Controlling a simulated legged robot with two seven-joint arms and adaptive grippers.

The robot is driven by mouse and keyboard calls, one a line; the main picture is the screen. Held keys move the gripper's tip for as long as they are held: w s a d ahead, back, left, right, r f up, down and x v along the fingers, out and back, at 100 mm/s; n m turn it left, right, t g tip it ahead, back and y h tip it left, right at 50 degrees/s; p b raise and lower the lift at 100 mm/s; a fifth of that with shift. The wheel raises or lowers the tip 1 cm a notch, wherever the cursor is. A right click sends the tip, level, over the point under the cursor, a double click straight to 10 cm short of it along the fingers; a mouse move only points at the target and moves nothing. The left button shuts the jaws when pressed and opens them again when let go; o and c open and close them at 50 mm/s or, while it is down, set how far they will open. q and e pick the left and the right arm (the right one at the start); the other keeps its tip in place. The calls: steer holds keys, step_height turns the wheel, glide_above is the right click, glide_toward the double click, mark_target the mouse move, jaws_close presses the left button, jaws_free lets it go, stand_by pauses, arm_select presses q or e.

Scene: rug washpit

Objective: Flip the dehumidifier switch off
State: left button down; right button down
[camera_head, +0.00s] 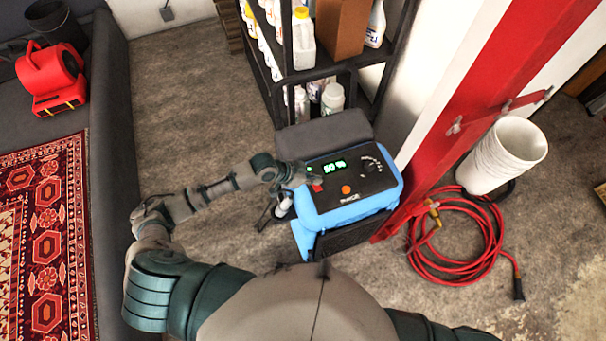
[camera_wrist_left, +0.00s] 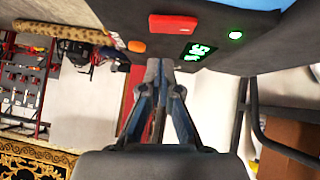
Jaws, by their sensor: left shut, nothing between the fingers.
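The dehumidifier (camera_head: 376,197) is a blue box with a dark top panel, standing on the floor at centre right in the head view. Its panel has a lit green display, an orange button (camera_head: 346,190) and a red switch (camera_head: 317,188) near the left edge. My left gripper (camera_head: 312,178) is at the panel's left edge, close beside the red switch. In the left wrist view the shut, empty fingertips (camera_wrist_left: 160,68) are below the red switch (camera_wrist_left: 173,25); I cannot tell whether they touch the panel. The green display (camera_wrist_left: 198,50) and a green light (camera_wrist_left: 235,35) glow. My right gripper is out of view.
A dark shelf (camera_head: 318,70) with bottles stands behind the dehumidifier. A red post (camera_head: 470,100), a coiled red hose (camera_head: 455,250) and stacked white buckets (camera_head: 503,155) are to its right. A grey ledge with a patterned rug (camera_head: 45,240) and a red blower (camera_head: 50,75) is left.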

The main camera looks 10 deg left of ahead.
mark_target(318, 188)
arm_select(q)
steer(key=f, duration=0.3)
steer(key=shift+s+d, duration=0.15)
steer(key=shift+s, duration=0.1)
steer(key=shift+f, duration=0.1)
steer(key=shift+a, duration=0.25)
steer(key=shift+s+f, duration=0.2)
steer(key=shift+f, duration=0.1)
steer(key=shift+s+d, duration=0.1)
steer(key=shift+f, duration=0.1)
